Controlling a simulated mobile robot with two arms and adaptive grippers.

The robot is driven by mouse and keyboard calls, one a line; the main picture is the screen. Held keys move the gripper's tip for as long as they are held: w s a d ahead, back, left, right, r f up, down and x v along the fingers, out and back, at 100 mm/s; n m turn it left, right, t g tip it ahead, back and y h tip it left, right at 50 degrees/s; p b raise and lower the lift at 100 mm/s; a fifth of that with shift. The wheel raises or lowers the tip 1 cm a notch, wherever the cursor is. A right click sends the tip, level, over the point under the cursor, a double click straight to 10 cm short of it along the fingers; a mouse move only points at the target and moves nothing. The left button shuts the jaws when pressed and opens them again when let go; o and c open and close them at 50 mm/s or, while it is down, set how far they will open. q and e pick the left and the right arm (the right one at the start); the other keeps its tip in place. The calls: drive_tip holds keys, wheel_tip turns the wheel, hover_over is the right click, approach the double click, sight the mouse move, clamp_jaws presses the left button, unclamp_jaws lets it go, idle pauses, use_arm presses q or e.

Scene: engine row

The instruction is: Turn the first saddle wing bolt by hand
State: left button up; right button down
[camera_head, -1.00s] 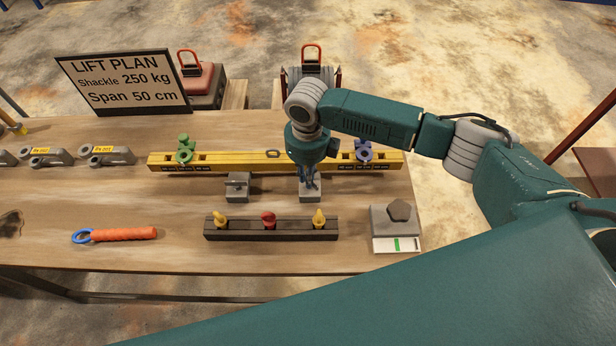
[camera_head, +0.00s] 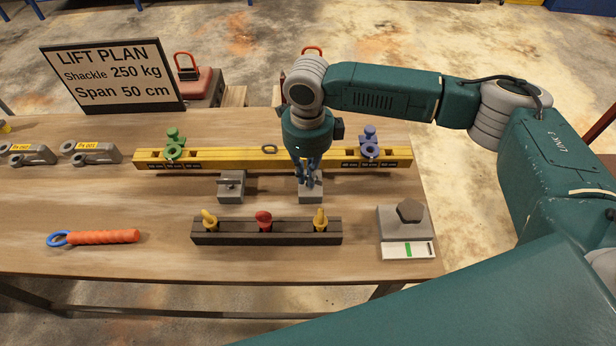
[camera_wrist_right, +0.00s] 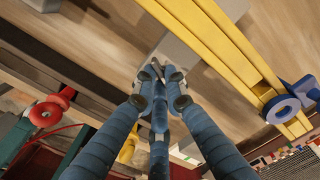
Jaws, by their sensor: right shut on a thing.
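Two grey saddle blocks stand in front of the yellow beam (camera_head: 220,158). The left saddle (camera_head: 231,188) carries a small wing bolt (camera_head: 231,183) on top and has no gripper near it. My right gripper (camera_head: 310,184) points straight down onto the right saddle (camera_head: 312,198). In the right wrist view its blue fingers (camera_wrist_right: 160,80) are closed around a small grey part, the right saddle's wing bolt (camera_wrist_right: 156,69). The fingers hide most of that bolt, so its angle cannot be told. My left gripper is not in view.
A dark rack (camera_head: 288,238) with yellow and red pegs stands close in front of the saddles. A green shackle (camera_head: 174,145) and a blue shackle (camera_head: 369,145) sit on the beam. A grey block with a gauge (camera_head: 403,232) is at right. An orange-handled tool (camera_head: 103,237) lies at left.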

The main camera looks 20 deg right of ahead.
drive_tip(key=shift+s+f, duration=0.35)
drive_tip(key=c, duration=1.8)
unclamp_jaws()
drive_tip(key=shift+a, duration=0.1)
drive_tip(key=shift+w, duration=0.15)
drive_tip(key=shift+w+r, duration=0.1)
drive_tip(key=shift+w+r, duration=0.1)
drive_tip(key=shift+r, duration=0.4)
wheel_tip(320, 180, up, 11)
